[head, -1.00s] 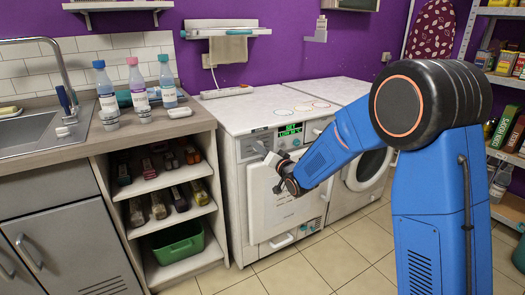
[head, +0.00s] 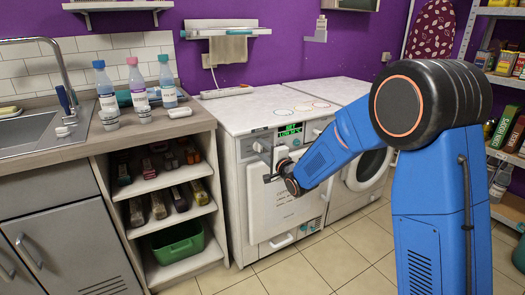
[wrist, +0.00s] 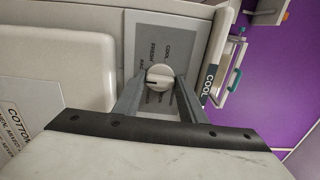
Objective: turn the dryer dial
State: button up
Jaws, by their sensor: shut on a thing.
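The dryer (head: 263,235) is the white front-loading machine beside the shelf unit in the head view. Its dial (wrist: 159,76) is a round pale knob with a dark mark, on a grey label panel (wrist: 148,35) in the wrist view. The printed words there include COOL and FRESH. My gripper (wrist: 158,82) has one finger on each side of the dial and is shut on it. In the head view my gripper (head: 268,165) is at the upper front of the dryer and the dial cannot be made out.
A green lit display (head: 290,131) is near the dryer's top edge. A second white machine (head: 365,170) stands to its right. The shelf unit (head: 222,220) and counter with bottles (head: 135,85) are to the left. Tiled floor (head: 300,270) in front is clear.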

jog(key=shift+s+f+m, duration=0.1)
jog(key=shift+f+m, duration=0.1)
jog(key=shift+m, duration=1.5)
jog(key=o, duration=1)
jog(key=shift+r, duration=0.1)
jog(key=v, duration=1.7)
jog(key=shift+d, duration=0.2)
jog(key=shift+s+d, duration=0.1)
jog(key=shift+s, duration=0.05)
